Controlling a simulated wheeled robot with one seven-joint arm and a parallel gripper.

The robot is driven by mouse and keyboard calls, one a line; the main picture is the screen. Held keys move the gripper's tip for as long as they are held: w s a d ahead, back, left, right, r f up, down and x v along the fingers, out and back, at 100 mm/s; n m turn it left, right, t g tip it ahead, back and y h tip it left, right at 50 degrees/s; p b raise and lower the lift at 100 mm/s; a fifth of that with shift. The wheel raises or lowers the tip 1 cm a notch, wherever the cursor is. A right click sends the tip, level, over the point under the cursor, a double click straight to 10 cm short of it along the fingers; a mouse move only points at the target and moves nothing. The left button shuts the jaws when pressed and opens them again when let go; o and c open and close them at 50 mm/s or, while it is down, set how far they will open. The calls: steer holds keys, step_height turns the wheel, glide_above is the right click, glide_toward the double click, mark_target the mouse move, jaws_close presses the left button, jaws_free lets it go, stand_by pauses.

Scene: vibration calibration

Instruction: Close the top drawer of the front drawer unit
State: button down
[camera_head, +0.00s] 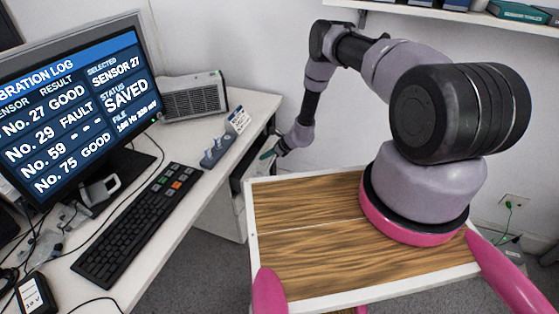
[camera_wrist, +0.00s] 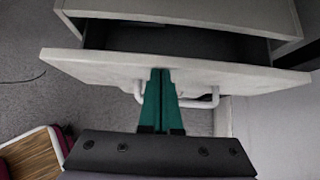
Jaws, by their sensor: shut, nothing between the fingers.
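In the wrist view the drawer (camera_wrist: 90,60) of the drawer unit (camera_wrist: 230,10) stands partly open, with its dark inside showing behind the pale front panel. A white bar handle (camera_wrist: 210,100) is on the front panel. My gripper (camera_wrist: 161,76) is shut and empty. Its teal fingers point at the panel and overlap the handle in view; I cannot tell whether they touch. In the head view my gripper (camera_head: 267,155) is low beside the desk, near the drawer unit (camera_head: 225,218) under it. The drawer is partly hidden there.
The white desk (camera_head: 178,215) holds a monitor (camera_head: 75,105), a keyboard (camera_head: 135,222), a grey device (camera_head: 195,97) and a small stand with several sensors (camera_head: 217,150). My wooden-topped base is right of the desk. Grey floor (camera_head: 215,265) shows between them.

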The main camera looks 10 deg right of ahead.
steer(key=w+a, duration=0.2)
steer(key=a, duration=0.1)
steer(key=w+a, duration=0.1)
steer(key=a, duration=0.1)
steer(key=shift+a+r, duration=0.1)
steer(key=shift+a, duration=0.15)
